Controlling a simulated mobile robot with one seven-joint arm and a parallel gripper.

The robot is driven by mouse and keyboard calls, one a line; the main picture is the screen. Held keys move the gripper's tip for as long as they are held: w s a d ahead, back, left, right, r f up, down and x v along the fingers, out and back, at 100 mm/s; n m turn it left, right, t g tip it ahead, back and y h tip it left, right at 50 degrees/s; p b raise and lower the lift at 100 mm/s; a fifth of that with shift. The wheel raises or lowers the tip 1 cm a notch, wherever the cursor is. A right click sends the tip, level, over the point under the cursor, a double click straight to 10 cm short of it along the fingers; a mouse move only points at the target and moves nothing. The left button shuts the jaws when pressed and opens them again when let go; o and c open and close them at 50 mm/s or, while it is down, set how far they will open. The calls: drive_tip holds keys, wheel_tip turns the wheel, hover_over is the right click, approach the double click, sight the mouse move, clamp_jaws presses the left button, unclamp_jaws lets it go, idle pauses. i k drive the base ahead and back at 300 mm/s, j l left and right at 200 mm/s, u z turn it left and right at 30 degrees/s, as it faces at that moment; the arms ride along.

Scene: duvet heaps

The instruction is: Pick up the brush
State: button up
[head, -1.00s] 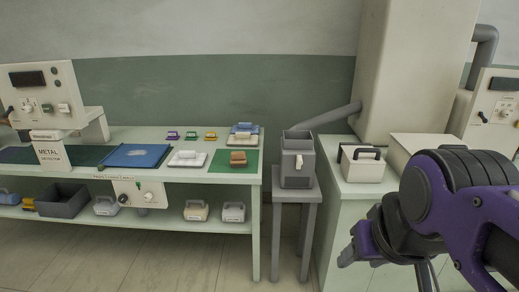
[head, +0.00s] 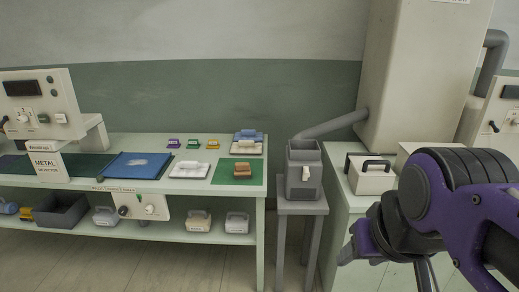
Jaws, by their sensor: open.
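A small brown block-shaped thing (head: 243,169), which looks like the brush, lies on a green mat (head: 225,178) at the right end of the long bench. It is too small to make out bristles. My gripper (head: 352,250) is at the lower right, well to the right of the bench and nearer to me. It points left and down and is open, with nothing visible in it. Part of it is hidden by my purple and black arm.
The bench (head: 120,181) also bears a blue cloth (head: 140,165), a white tray (head: 190,170) and small coloured blocks. A grey bin (head: 304,178) on a stand and a cabinet are right of the bench. Floor shows in front.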

sight(242, 171)
drive_tip(key=i+j, duration=0.6)
drive_tip(key=i, duration=0.25)
